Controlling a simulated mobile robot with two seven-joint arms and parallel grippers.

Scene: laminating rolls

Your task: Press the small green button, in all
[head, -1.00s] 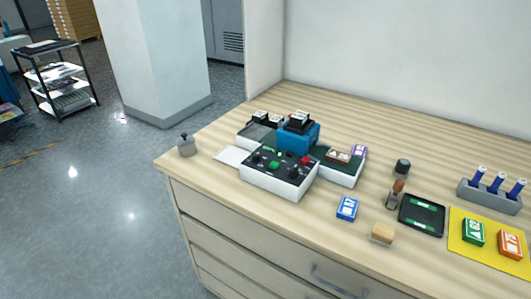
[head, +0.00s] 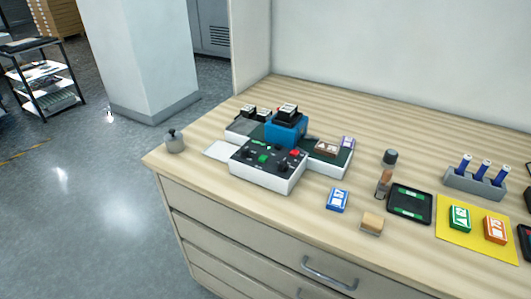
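The laminating machine (head: 262,175) is a white box with a black sloped control panel and a blue block (head: 286,131) behind it. It stands on the wooden counter, left of the middle. A small green button (head: 264,158) shows on the panel's middle, among dark knobs. A red button (head: 294,153) is at the panel's right. A small green strip, perhaps a display, shows near the panel's back edge. Nothing covers the panel from this side. Neither of my grippers is in the head view.
A grey weight (head: 174,141) stands at the counter's left corner. Right of the machine are a blue box (head: 337,200), a wooden block (head: 372,222), a black tray (head: 410,205), a yellow mat (head: 450,241) with green and orange boxes, and a grey rack (head: 475,185). Drawers are below the front edge.

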